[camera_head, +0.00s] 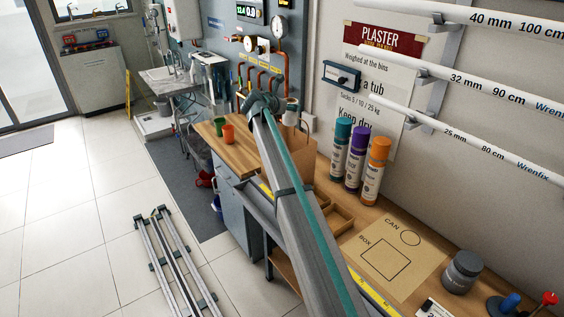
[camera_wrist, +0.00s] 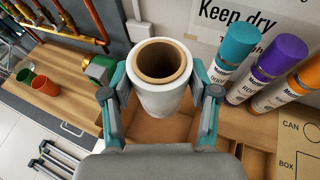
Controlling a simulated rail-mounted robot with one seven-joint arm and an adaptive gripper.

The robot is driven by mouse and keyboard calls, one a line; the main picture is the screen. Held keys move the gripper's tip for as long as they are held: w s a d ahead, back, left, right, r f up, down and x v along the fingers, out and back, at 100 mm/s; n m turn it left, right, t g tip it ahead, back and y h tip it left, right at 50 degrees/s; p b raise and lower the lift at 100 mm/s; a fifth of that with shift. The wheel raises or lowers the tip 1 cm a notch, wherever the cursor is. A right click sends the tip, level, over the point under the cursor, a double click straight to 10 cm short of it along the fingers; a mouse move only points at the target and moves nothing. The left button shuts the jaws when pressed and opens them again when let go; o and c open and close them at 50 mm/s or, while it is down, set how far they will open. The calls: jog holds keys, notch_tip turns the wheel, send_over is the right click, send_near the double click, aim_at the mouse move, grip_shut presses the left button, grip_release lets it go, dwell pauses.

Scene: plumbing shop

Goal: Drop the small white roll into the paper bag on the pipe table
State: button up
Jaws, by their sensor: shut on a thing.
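The small white roll (camera_wrist: 165,99), with an open brown core, is upright between the two fingers of my gripper (camera_wrist: 162,82) in the wrist view. The fingers are shut on its sides. The brown paper bag (camera_wrist: 150,129) shows below and behind the roll; the roll and fingers hide much of it. In the head view the bag (camera_head: 298,159) stands on the wooden pipe table (camera_head: 234,150), partly hidden by my arm. My gripper (camera_head: 262,104) is near the bag's top there. How far the roll is above the bag's opening I cannot tell.
Green (camera_head: 219,126) and orange (camera_head: 228,134) cups stand left of the bag. Teal (camera_head: 341,143), purple (camera_head: 357,157) and orange-capped (camera_head: 376,168) cans stand to its right. Copper pipes and gauges (camera_head: 263,46) are on the wall behind. A wooden divided tray (camera_head: 338,217) lies in front.

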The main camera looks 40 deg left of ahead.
aim_at(286, 118)
jog(key=shift+f+b, duration=1.4)
jog(key=shift+f, duration=1.25)
jog(key=o, duration=1.3)
jog(key=shift+o, duration=0.2)
jog(key=shift+s, duration=0.1)
jog(key=v, duration=1.2)
jog(key=shift+r, duration=0.1)
